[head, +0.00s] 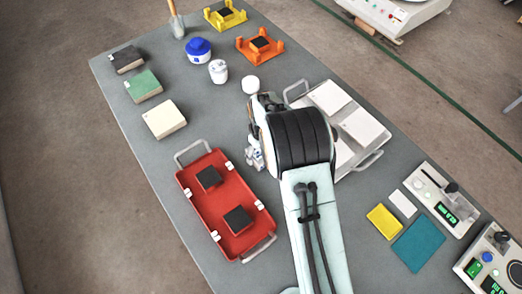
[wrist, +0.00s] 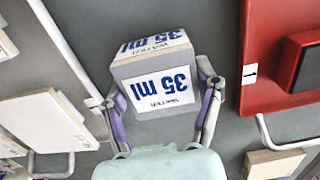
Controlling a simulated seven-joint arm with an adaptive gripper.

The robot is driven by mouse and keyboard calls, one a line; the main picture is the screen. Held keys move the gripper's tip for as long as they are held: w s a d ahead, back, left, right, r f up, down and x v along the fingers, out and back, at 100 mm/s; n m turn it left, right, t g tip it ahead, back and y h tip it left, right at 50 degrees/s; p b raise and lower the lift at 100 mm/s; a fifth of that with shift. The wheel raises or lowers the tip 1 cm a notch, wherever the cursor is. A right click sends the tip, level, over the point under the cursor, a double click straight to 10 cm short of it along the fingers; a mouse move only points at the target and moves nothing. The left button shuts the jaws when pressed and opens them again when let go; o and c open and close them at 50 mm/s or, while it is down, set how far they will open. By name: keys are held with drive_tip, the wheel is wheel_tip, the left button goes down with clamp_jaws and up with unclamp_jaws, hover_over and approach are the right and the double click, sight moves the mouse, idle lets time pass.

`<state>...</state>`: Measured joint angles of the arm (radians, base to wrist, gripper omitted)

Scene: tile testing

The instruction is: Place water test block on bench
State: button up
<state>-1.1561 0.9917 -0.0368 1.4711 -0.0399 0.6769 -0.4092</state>
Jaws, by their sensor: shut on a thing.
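The water test block (wrist: 152,65) is a grey block with white labels reading "WATER 35 ml" in blue. It fills the space between the two fingers of my gripper (wrist: 160,88) in the wrist view, one finger on each side, and the gripper is shut on it. In the head view my gripper (head: 256,155) is over the middle of the grey bench (head: 225,115), between the red tray and the white tray. My arm hides most of the gripper there, and I cannot make out the block. I cannot tell whether the block touches the bench.
The red tray (head: 213,221) with two black blocks lies left of my gripper; the white tray (head: 341,162) with pale tiles lies right. Several tiles (head: 163,119) lie at the left edge.

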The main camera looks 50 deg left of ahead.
sight(261, 151)
drive_tip(key=o, duration=1.2)
drive_tip(key=shift+f, duration=0.1)
drive_tip(key=shift+o, duration=0.2)
wheel_tip(261, 151, up, 12)
drive_tip(key=w+d+r+m, duration=0.3)
drive_tip(key=d+r, duration=0.2)
drive_tip(key=d, duration=0.5)
drive_tip(key=w+d+r+m, duration=0.4)
drive_tip(key=d+r, duration=0.1)
drive_tip(key=d, duration=0.4)
drive_tip(key=s+d+r+m, duration=0.2)
drive_tip(key=d, duration=0.5)
drive_tip(key=s+d+r+m, duration=0.1)
drive_tip(key=s+d+m, duration=0.2)
drive_tip(key=d, duration=0.3)
drive_tip(key=s+d+f+m, duration=0.1)
drive_tip(key=s+d+m, duration=0.3)
drive_tip(key=s+d, duration=0.3)
drive_tip(key=shift+s+d+f+m+y, duration=0.2)
drive_tip(key=shift+s+m+y, duration=0.2)
drive_tip(key=shift+s, duration=0.3)
